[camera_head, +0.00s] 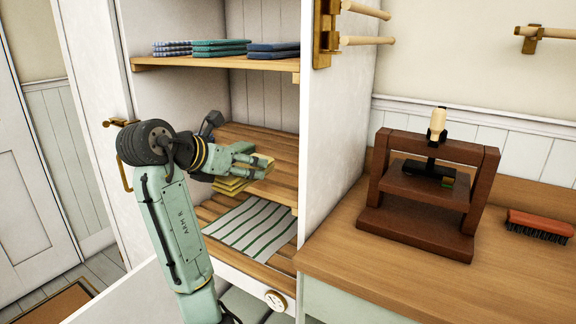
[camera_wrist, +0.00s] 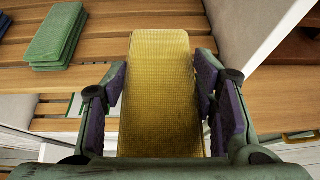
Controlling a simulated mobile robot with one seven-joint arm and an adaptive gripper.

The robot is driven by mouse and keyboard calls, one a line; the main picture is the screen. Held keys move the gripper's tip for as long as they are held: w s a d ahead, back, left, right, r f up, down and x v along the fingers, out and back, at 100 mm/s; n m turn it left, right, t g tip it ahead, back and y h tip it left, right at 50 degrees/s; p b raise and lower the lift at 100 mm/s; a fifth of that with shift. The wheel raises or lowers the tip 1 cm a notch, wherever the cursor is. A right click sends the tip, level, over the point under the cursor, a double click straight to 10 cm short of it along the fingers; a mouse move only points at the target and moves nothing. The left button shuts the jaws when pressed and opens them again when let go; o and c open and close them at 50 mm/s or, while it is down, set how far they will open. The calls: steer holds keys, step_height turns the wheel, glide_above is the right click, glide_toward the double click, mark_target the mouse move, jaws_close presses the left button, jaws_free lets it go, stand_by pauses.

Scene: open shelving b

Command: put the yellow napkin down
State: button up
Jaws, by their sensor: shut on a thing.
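The yellow napkin (camera_wrist: 160,90) is a flat, folded rectangle that fills the middle of the wrist view. My gripper (camera_wrist: 160,100) is shut on it, with a finger pad against each long side, and its far end sticks out past the fingertips. In the head view my gripper (camera_head: 248,163) reaches into the open cabinet at the level of the middle slatted shelf (camera_head: 280,182). Yellow cloth shows beside and below the fingers there, partly hidden by them. I cannot tell whether the napkin touches the shelf.
A green folded stack (camera_wrist: 55,35) lies on slats at the left of the wrist view. Folded cloths (camera_head: 220,48) sit on the upper shelf (camera_head: 215,62). A striped cloth (camera_head: 250,228) lies below. The white cabinet side wall (camera_head: 335,130) stands close right; a wooden press (camera_head: 425,190) is beyond.

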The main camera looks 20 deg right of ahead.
mark_target(261, 154)
steer(key=w+d, duration=0.3)
steer(key=d, duration=0.1)
steer(key=w+d+f+p, duration=0.1)
steer(key=w+d, duration=0.2)
steer(key=d, duration=0.1)
steer(key=w+d+p, duration=0.1)
steer(key=w+d, duration=0.2)
steer(key=d, duration=0.1)
steer(key=shift+w+f, duration=0.15)
steer(key=shift+w+d+f, duration=0.1)
steer(key=shift+d+f, duration=0.05)
steer(key=shift+f, duration=0.1)
steer(key=shift+f+p, duration=0.8)
steer(key=shift+f, duration=0.8)
steer(key=o, duration=1.2)
steer(key=b+v, duration=0.3)
steer(key=v, duration=0.8)
steer(key=shift+w, duration=0.1)
steer(key=shift+s+a+r, duration=0.2)
steer(key=shift+s+a, duration=0.15)
steer(key=shift+a, duration=0.15)
